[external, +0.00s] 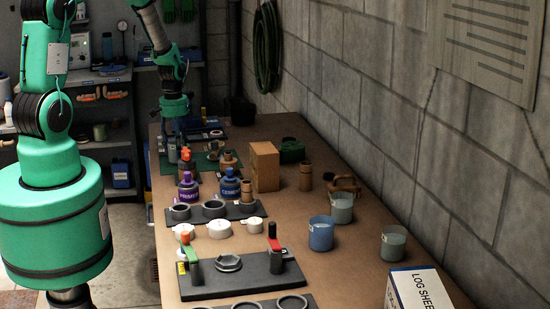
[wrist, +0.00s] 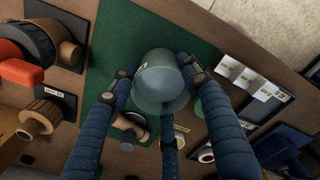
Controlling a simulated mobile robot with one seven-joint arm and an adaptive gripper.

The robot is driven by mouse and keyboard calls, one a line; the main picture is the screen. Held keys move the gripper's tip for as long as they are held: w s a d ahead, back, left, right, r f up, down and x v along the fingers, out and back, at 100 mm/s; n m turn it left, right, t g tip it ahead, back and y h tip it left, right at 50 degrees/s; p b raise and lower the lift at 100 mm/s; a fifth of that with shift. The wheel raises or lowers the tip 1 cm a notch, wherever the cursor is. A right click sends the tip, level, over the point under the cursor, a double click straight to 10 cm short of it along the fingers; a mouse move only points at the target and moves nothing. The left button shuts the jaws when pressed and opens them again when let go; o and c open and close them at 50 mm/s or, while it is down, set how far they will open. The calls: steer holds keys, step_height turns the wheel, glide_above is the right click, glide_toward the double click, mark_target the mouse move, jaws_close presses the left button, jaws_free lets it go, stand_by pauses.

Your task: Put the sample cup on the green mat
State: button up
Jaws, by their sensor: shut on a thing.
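The sample cup (wrist: 160,80) is a pale, translucent grey-blue cup in the middle of the wrist view. My gripper (wrist: 158,74) is shut on it, with dark blue fingers on its left and right sides and a third finger below. The green mat (wrist: 118,45) lies behind the cup in the wrist view. In the external view the mat (external: 203,161) is at the far end of the bench, and my gripper (external: 178,138) is over its left part. I cannot tell whether the cup touches the mat.
In the wrist view, white-labelled dark trays (wrist: 262,110) are on the right and an orange-handled valve (wrist: 22,72) on the left. A brass fitting (wrist: 130,125) sits by the mat's lower part. In the external view a wooden block (external: 265,167) stands right of the mat.

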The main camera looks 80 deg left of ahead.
steer(key=shift+f, duration=0.2)
steer(key=o, duration=1.3)
steer(key=shift+r, duration=0.15)
step_height(320, 180, up, 12)
steer(key=shift+r+p, duration=0.1)
steer(key=shift+p, duration=0.35)
